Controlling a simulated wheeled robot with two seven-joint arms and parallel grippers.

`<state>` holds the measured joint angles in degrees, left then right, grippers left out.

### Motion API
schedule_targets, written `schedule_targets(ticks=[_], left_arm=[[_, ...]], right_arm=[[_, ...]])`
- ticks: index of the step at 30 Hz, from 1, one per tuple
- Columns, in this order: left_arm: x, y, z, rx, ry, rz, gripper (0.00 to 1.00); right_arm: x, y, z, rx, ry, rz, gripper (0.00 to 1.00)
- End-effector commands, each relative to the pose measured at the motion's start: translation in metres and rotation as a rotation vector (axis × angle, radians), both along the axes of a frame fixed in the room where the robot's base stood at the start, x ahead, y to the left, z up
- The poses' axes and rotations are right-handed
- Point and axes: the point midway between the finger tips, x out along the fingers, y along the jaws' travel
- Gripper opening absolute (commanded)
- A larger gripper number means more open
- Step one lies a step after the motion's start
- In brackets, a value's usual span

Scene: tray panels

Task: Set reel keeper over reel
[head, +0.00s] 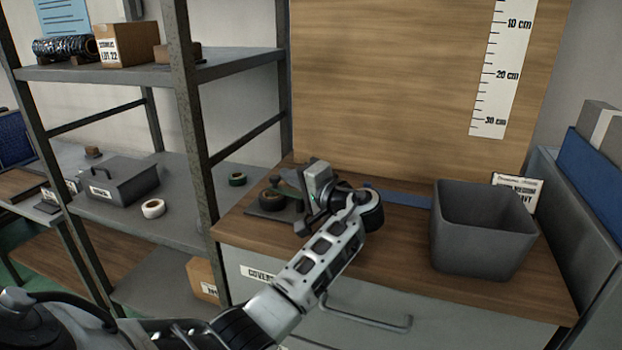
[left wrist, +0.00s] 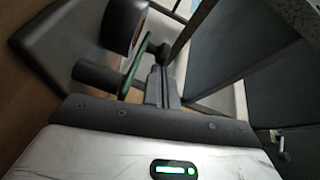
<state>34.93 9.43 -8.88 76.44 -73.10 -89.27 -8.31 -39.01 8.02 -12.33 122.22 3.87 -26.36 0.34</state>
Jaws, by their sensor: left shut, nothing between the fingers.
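A dark reel stand (head: 268,212) lies on the wooden worktop, with a dark round reel (head: 270,199) on it. My left gripper (head: 304,188) is just right of the stand. Its fingers (left wrist: 160,65) are shut and empty. Whether they touch the green bar is unclear. My right gripper is not in view.
A grey open bin (head: 485,228) stands at the right of the worktop, before a white sign (head: 520,190). A blue strip (head: 403,198) lies at the back. The shelf post (head: 192,120) rises close left of the stand. The shelves hold tape rolls (head: 153,208) and boxes.

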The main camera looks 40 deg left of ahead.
Motion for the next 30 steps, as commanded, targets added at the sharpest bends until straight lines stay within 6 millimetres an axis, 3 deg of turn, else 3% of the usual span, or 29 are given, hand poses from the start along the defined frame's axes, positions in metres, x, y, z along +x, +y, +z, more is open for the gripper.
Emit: schedule_targets(ticks=[16,30], left_arm=[[0.0,-0.003,-0.001,-0.001,0.0,-0.001,0.0],[-0.01,-0.069,0.002,-0.002,0.0,-0.001,0.0]], right_arm=[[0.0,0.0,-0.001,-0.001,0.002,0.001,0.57],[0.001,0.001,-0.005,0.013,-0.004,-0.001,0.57]])
